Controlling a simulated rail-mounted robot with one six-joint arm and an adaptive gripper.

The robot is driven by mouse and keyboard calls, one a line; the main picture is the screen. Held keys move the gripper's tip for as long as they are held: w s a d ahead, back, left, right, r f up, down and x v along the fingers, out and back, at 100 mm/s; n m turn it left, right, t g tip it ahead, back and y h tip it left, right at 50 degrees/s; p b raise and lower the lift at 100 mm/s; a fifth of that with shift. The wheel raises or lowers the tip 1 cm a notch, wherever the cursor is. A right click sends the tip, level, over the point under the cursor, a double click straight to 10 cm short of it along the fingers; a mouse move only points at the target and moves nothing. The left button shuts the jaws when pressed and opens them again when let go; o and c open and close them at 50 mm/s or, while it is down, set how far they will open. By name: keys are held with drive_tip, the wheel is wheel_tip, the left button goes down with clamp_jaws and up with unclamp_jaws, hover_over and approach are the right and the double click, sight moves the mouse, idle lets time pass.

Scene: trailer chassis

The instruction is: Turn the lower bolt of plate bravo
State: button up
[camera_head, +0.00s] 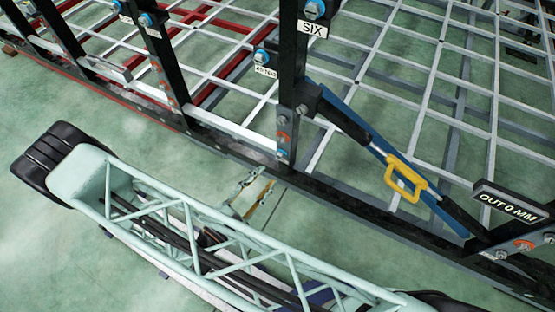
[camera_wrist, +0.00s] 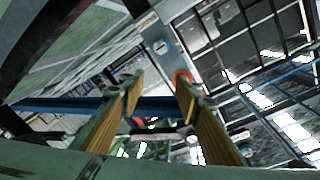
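A blue bar with a yellow handle (camera_head: 405,178) slopes down right from the SIX post. A sign (camera_head: 508,203) reads OUT 0 MM. The black lower rail (camera_head: 350,205) edges the white grid. Green floor (camera_head: 80,230) lies open at the left.

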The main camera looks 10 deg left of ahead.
sight(279, 157)
drive_tip(key=shift+s+a+f+n+t+y, duration=0.15)
drive_tip(key=shift+s+a+f+n+y, duration=0.2)
drive_tip(key=shift+f+n, duration=0.35)
drive_tip(key=shift+s+a+f+n+t+y, duration=0.1)
drive_tip(key=shift+s+a+f+n+y, duration=0.1)
drive_tip(key=shift+s+f+n+y, duration=0.35)
drive_tip(key=shift+s+a+f+n+t+y, duration=0.15)
drive_tip(key=shift+s+a+f+n+y, duration=0.15)
drive_tip(key=shift+f+n, duration=0.45)
drive_tip(key=shift+w+d, duration=0.1)
drive_tip(key=shift+w, duration=0.05)
drive_tip(key=shift+b+x, duration=0.35)
drive_tip(key=shift+x, duration=6.4)
drive_tip(key=c, duration=0.9)
drive_tip(key=shift+m, duration=0.5)
